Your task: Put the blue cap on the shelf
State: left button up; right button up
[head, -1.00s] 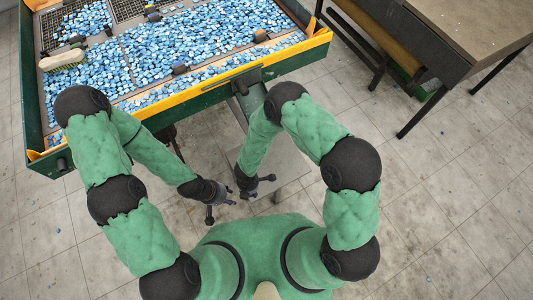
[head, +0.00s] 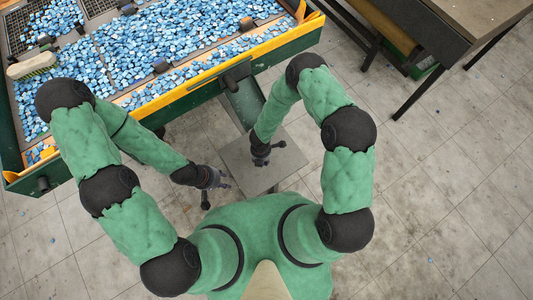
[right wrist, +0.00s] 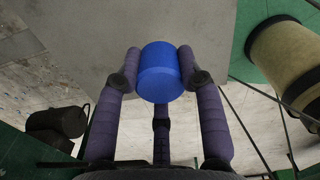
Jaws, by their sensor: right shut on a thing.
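The blue cap (right wrist: 160,72) is a short, smooth blue cylinder between the fingers of my right gripper, close up in the right wrist view. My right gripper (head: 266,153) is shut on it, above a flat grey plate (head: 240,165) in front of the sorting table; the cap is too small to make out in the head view. The grey plate, which looks like the shelf, also fills the top of the right wrist view (right wrist: 100,30). A gap between cap and plate cannot be judged. My left gripper (head: 216,192) looks open and empty, left of the plate.
A green table with a yellow edge (head: 210,73) holds many blue mosaic pieces and a brush (head: 32,65). A green chute (head: 242,103) slopes from it to the plate. A brown table (head: 470,30) stands at upper right. The tiled floor at right is mostly clear.

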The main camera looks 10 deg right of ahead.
jog(key=f, duration=0.1)
jog(key=w+d+f, duration=0.1)
jog(key=d+f+b, duration=0.1)
jog(key=shift+w+d+f, duration=0.2)
jog(key=shift+w+f, duration=0.15)
notch_tip(320, 180, down, 4)
jog(key=shift+w+d+r+b, duration=0.15)
jog(key=shift+b, duration=0.65)
jog(key=shift+r, duration=0.1)
jog(key=o, duration=0.9)
jog(key=shift+o, duration=0.2)
